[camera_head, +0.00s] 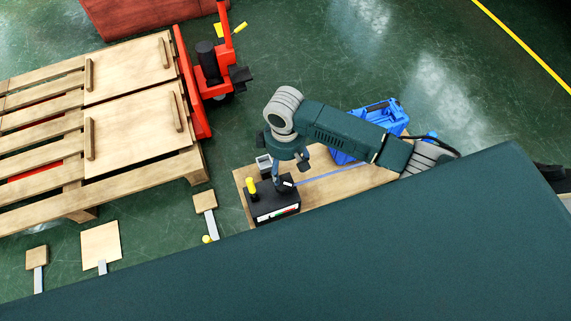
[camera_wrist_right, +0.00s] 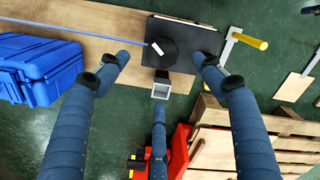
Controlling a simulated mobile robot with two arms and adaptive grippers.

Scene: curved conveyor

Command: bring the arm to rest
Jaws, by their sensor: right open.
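My right arm comes in from the right in the head view. Its gripper (camera_head: 285,166) points down over a wooden board (camera_head: 330,182). The gripper's fingers are spread wide in the right wrist view (camera_wrist_right: 163,78), with nothing between their tips. A small grey square cup (camera_head: 264,164) is beside the box. Whether a finger touches the box or cup I cannot tell. My left gripper is not in view.
A blue case (camera_head: 379,113) stands at the board's far side, near my forearm. A blue strip (camera_head: 335,173) runs along the board. A wooden pallet (camera_head: 125,180) and a red pallet jack (camera_head: 208,75) are at the left. Green floor at the top right is clear.

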